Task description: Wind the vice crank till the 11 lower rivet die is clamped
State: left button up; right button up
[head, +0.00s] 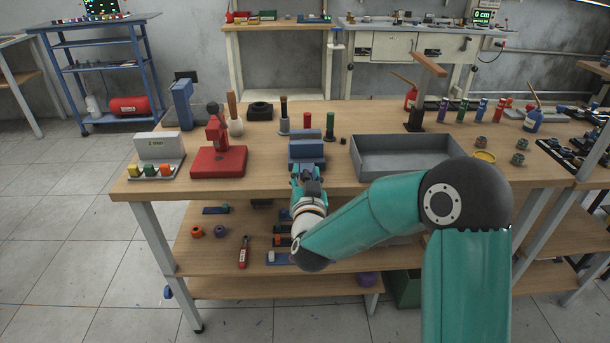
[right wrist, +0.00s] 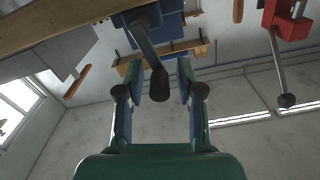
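The blue vice (head: 307,152) stands near the front edge of the wooden bench, just beyond my right gripper (head: 308,183). In the right wrist view the vice's blue body (right wrist: 182,27) is at the top. Its grey crank (right wrist: 145,42) ends in a dark knob (right wrist: 159,86). My right gripper (right wrist: 157,75) is open, with one finger on each side of the knob and gaps visible on both sides. In the head view the crank is hidden behind my gripper. I cannot make out the 11 lower rivet die in the vice. My left gripper is not in view.
A red press (head: 218,160) stands left of the vice; its lever (right wrist: 280,70) hangs at right in the right wrist view. A grey tray (head: 405,172) is right of the vice. A red cylinder (head: 307,120) and a dark green post (head: 330,126) stand behind it.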

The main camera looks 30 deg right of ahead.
grip_shut()
jog(key=shift+s+d+f+m+b, duration=0.15)
jog(key=shift+m+b, duration=0.15)
jog(key=shift+b, duration=0.5)
jog(key=shift+m+b, duration=0.3)
jog(key=shift+b, duration=0.1)
jog(key=shift+r, duration=0.2)
jog(key=shift+o, duration=1.2)
grip_release()
